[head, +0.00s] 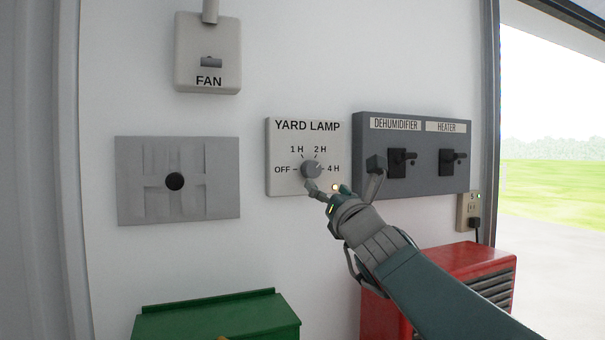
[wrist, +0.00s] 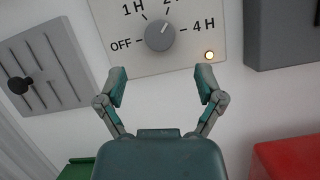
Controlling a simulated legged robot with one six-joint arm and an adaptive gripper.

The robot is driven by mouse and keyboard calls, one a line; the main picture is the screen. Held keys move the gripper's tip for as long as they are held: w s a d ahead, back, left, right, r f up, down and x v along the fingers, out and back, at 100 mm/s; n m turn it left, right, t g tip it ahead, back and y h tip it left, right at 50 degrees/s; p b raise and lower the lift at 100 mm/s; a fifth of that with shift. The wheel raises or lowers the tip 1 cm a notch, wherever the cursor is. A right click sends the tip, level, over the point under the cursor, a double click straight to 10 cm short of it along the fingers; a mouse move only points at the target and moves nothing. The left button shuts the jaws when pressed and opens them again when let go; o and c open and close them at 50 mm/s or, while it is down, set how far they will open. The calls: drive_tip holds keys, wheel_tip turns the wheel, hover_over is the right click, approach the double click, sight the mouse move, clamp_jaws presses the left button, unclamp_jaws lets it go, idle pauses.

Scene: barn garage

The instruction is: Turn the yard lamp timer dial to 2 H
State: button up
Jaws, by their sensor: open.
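The yard lamp timer is a white plate (head: 282,150) on the wall, marked OFF, 1 H, 2 H and 4 H; it also shows in the wrist view (wrist: 108,45). Its round grey dial (head: 311,169) has a pale pointer mark, clearer on the dial in the wrist view (wrist: 159,36). The mark points up and right, roughly toward 2 H, whose label is cut off there. A small amber light (wrist: 209,55) glows at the plate's lower right. My gripper (head: 327,188) is open and empty, just below the dial. Its fingers (wrist: 161,73) are spread and apart from the dial.
A dark panel (head: 435,187) with dehumidifier and heater switches is close to the right. A fan switch (head: 208,72) is at upper left, a grey plate with a black knob (head: 175,181) at left. A green box (head: 215,317) and red cabinet (head: 475,260) stand below.

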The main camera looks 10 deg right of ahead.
sight(314, 172)
drive_tip(key=x, duration=0.6)
drive_tip(key=shift+w+a+r, duration=0.1)
drive_tip(key=shift+w+r, duration=0.05)
drive_tip(key=shift+w, duration=0.1)
drive_tip(key=c, duration=1.2)
